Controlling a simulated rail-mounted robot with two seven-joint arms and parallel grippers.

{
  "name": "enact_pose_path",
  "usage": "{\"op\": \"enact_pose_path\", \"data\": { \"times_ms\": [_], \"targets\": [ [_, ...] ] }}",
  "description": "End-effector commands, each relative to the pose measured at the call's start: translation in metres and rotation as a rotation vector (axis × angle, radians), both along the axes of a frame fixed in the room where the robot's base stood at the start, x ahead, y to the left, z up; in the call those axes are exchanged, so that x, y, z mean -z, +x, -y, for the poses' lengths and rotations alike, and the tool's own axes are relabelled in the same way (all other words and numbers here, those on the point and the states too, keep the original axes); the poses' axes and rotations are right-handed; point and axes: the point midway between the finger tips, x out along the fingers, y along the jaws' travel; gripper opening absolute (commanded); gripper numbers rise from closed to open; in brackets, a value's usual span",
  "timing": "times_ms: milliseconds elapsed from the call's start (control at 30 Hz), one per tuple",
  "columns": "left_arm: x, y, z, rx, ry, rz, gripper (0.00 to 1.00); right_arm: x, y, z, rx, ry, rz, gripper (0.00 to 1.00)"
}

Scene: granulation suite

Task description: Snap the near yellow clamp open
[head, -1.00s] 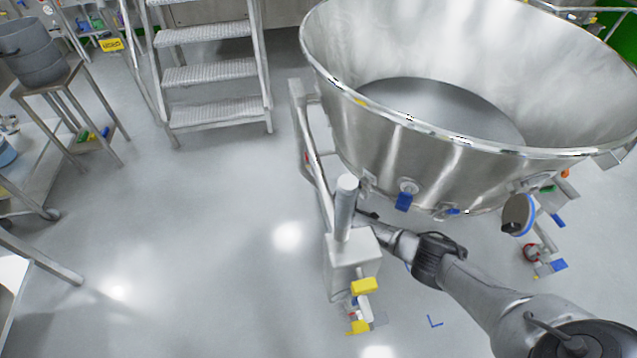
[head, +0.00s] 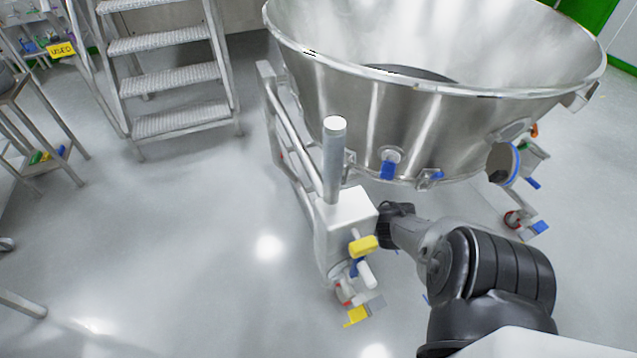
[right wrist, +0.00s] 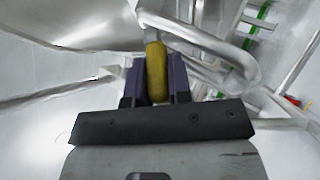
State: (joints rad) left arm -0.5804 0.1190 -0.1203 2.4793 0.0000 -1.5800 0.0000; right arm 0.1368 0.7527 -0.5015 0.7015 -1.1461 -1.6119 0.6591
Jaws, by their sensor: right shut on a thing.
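In the right wrist view a rounded yellow handle (right wrist: 156,62), which looks like the yellow clamp's, stands upright between the dark fingers of my right gripper (right wrist: 155,82). The fingers are shut on it from both sides. Its far end meets metal tubing, and I cannot tell how far the clamp is open. In the head view my right arm reaches in from the lower right to behind a white box on the bowl's frame. The box hides the gripper and held handle there. My left gripper is in neither current view.
The large steel bowl (head: 440,125) fills the upper right. The white box (head: 345,225) with its post carries another yellow handle (head: 364,245); a yellow pedal (head: 355,316) is below. Steel steps (head: 170,75) stand at upper left.

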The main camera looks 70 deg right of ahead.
Motion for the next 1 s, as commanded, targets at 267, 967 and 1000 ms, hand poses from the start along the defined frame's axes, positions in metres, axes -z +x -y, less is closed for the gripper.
{"op": "enact_pose_path", "data": {
  "times_ms": [267,967,1000],
  "targets": [
    [0.025,0.000,-0.002,0.005,0.008,0.001,0.45,0.006,-0.010,0.009,0.016,-0.106,-0.035,0.00],
    [0.029,0.000,0.002,-0.004,-0.006,0.002,0.45,0.005,-0.012,0.011,0.020,-0.142,-0.051,0.26],
    [0.029,0.000,0.002,-0.004,-0.006,0.002,0.45,0.005,-0.012,0.011,0.019,-0.141,-0.051,0.30]
  ]
}}
